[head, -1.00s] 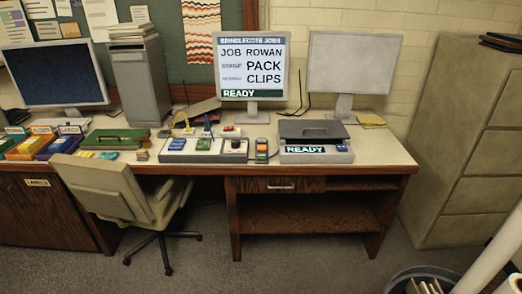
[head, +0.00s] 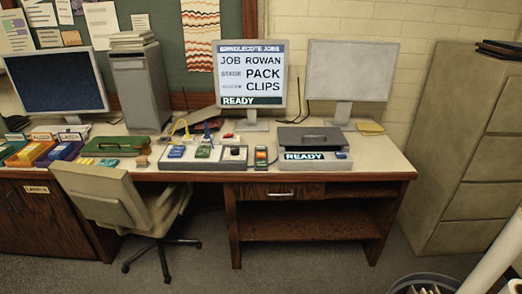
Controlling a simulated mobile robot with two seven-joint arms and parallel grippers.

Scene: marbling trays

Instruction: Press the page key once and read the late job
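The lit monitor (head: 249,74) at the back middle of the desk reads "BRINDLECOTE JOBS", "JOB ROWAN", "PACK", "CLIPS" and, on a green strip, "READY". A low grey device (head: 315,164) in front of the blank monitor has a dark lid with a handle and a display reading "READY". A shallow grey tray (head: 167,162) holds a blue item (head: 176,152), a green item (head: 203,152) and a dark unit with a pale round spot (head: 235,153). I cannot tell which part is the page key. Neither of my grippers is in view.
An office chair (head: 100,195) stands before the desk's left part. A blank monitor (head: 350,70), a small orange-and-black handheld (head: 261,156) and a green case (head: 115,143) are on the desk (head: 375,160). A filing cabinet (head: 465,150) stands right, a bin (head: 396,287) at bottom right.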

